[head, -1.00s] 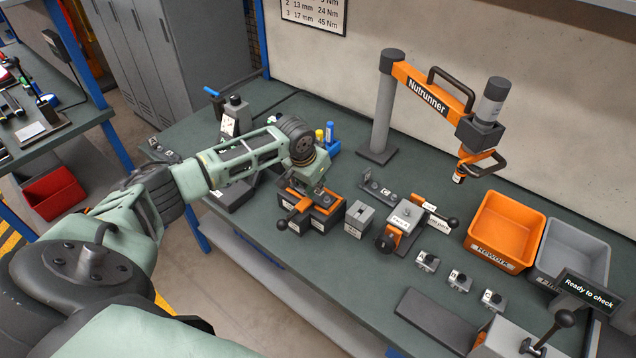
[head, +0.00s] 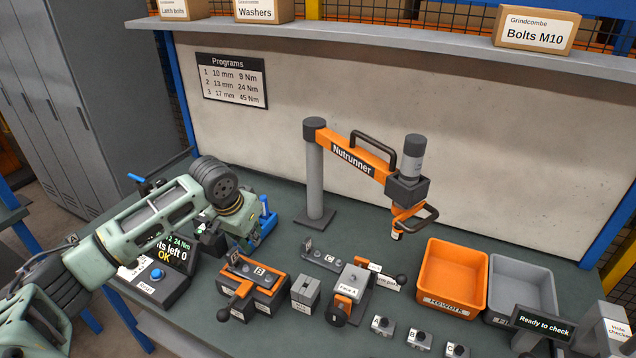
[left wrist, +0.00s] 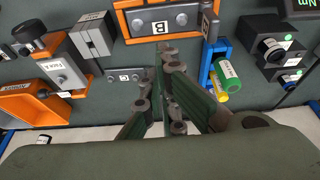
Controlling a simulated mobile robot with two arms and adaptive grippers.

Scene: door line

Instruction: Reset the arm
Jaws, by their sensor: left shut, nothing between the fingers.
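My left arm comes in from the left in the head view and reaches over the workbench. My left gripper (head: 243,245) is at its end, above the bench just behind and left of the orange-and-dark fixture marked B (head: 262,285). In the left wrist view the left gripper (left wrist: 165,60) has its fingers together with nothing between them. The fixture marked B also shows there (left wrist: 170,20), beyond the fingertips. My right gripper is not in view.
A display box with a blue button (head: 158,273) reads OK, under my left arm. The orange Nutrunner (head: 358,158) stands behind. The orange Rework bin (head: 450,306) and a grey bin (head: 520,280) are at right. Several small labelled blocks (head: 382,324) sit in front.

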